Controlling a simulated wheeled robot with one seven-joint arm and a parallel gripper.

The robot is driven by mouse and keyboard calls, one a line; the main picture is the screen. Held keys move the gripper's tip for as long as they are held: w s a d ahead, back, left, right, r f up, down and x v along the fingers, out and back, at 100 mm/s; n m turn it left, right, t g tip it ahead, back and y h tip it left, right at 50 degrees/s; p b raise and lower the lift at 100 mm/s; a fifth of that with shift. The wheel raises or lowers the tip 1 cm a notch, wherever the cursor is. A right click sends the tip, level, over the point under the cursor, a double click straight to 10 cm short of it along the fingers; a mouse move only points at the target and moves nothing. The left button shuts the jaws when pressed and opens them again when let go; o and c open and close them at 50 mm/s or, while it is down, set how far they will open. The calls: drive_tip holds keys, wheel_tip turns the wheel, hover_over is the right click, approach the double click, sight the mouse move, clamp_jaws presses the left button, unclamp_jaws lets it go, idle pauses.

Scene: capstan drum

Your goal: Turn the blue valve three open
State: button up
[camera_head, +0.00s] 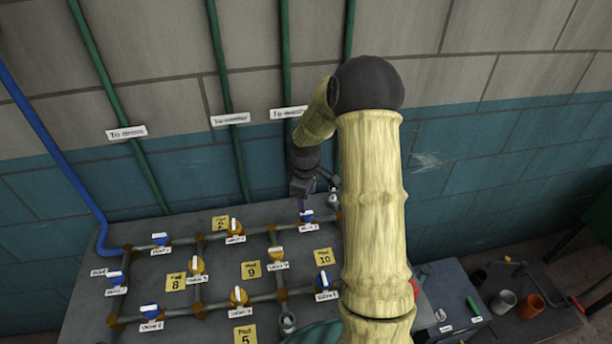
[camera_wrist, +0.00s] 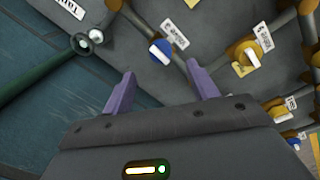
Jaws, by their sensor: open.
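Several blue valves with white handles sit on a grey pipe panel (camera_head: 180,290). One blue valve (camera_head: 306,215) is at the panel's upper right, just below my gripper (camera_head: 307,200). In the wrist view, a blue valve (camera_wrist: 160,52) with a white handle and a label lies just beyond the gap between my purple fingers (camera_wrist: 161,84). My gripper is open, with nothing between the fingers. Contact with the valve is not visible.
Yellow valves (camera_head: 197,265) and yellow number plates (camera_head: 251,269) stand among the blue ones. Other blue valves are at upper left (camera_head: 161,239), far left (camera_head: 116,277), lower left (camera_head: 149,311) and right (camera_head: 324,283). Green pipes (camera_head: 237,150) run up the wall behind.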

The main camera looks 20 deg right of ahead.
wheel_tip(320, 180, up, 9)
drive_tip(key=shift+s+a+r+b, duration=0.2)
drive_tip(key=shift+s+a+b, duration=0.05)
drive_tip(key=shift+b, duration=0.15)
drive_tip(key=s+a+m+t, duration=0.1)
drive_tip(key=s+a+m, duration=0.3)
drive_tip(key=s, duration=0.5)
drive_tip(key=s+a+m+t, duration=0.1)
drive_tip(key=s+a+m, duration=0.4)
drive_tip(key=s, duration=0.5)
drive_tip(key=shift+a+y, duration=0.3)
drive_tip(key=shift+a, duration=0.3)
drive_tip(key=shift+w, duration=0.1)
idle(1.1)
